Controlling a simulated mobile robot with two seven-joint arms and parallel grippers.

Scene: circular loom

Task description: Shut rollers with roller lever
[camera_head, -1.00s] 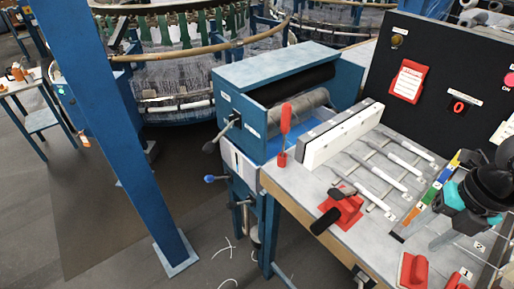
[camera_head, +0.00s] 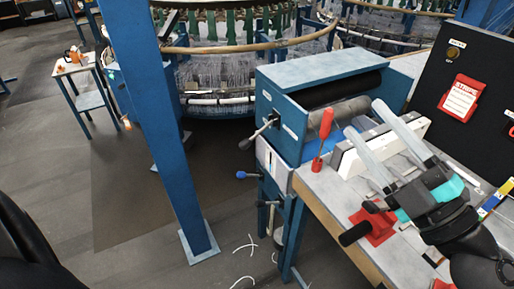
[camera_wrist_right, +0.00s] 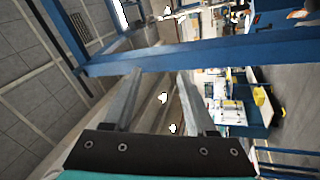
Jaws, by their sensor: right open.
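The blue roller box (camera_head: 300,85) stands at the table's left end, with a dark upper roller (camera_head: 345,88) and a grey lower roller (camera_head: 340,112) in its open front. A metal lever with a black knob (camera_head: 245,144) sticks out from the box's left side; it seems to be the roller lever. Whether the rollers touch is unclear. My right gripper (camera_head: 366,120) is open and empty over the table, right of the box, its fingers pointing up-left and apart from the lever. In the right wrist view its two fingers (camera_wrist_right: 155,95) are spread with nothing between them. My left gripper is out of view.
A blue-knobbed lever (camera_head: 241,175) and another black-knobbed one (camera_head: 265,203) sit lower down.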

